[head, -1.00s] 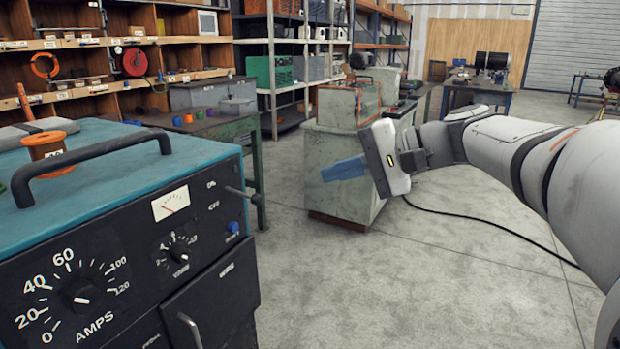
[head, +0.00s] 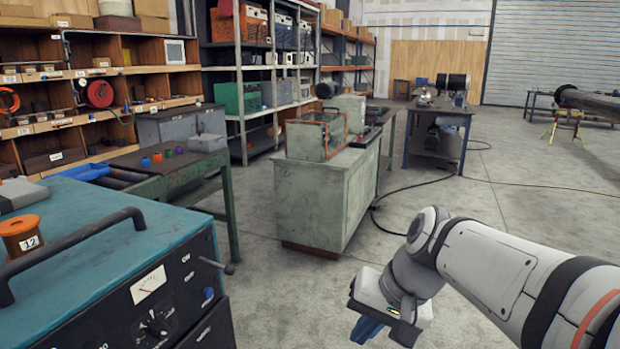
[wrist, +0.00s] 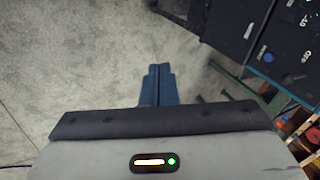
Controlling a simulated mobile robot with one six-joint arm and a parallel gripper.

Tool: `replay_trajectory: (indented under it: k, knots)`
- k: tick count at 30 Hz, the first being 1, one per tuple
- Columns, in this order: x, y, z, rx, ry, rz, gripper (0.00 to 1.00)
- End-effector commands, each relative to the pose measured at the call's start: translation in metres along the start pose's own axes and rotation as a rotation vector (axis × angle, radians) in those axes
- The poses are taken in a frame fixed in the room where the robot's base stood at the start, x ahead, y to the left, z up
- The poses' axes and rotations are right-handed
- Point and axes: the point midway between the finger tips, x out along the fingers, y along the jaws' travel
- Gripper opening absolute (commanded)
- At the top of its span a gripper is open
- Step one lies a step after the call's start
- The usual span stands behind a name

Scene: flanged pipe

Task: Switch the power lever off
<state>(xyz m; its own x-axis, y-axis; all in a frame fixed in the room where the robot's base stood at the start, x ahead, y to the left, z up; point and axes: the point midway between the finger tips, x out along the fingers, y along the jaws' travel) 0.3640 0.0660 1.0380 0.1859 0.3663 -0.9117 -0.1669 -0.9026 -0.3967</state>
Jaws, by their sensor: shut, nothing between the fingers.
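The power lever (head: 218,265) is a dark rod on the front panel of the blue-topped welding machine (head: 120,215). It sticks out near the ON and OFF labels, above a blue knob (head: 208,294). The front panel (wrist: 262,35) also shows at the top right of the wrist view, where I cannot clearly pick out the lever. My gripper (head: 366,330) has blue fingers pointing down, well to the right of the machine and apart from it. In the wrist view the fingers (wrist: 159,75) are together and empty, over bare floor.
An orange spool (head: 20,235) and a black handle are on the machine's top. A green workbench (head: 180,165) and a pale green cabinet (head: 320,205) stand behind. Concrete floor (head: 290,300) is clear between the machine and my gripper. A black cable lies on the floor.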

Motion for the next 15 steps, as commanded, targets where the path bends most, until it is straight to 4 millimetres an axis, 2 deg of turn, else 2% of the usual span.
replay_trajectory:
  k: [1, 6, 9, 12, 15]
  knots:
    - [-0.017, 0.01, 0.012, -0.042, 0.014, 0.08, 0.0]
    - [-0.025, 0.055, 0.037, -0.18, 0.05, 0.288, 0.0]
    - [-0.026, 0.068, 0.043, -0.229, 0.061, 0.347, 0.0]
    - [-0.026, 0.07, 0.044, -0.241, 0.053, 0.354, 0.0]
    - [-0.026, 0.053, 0.039, -0.216, 0.01, 0.289, 0.0]
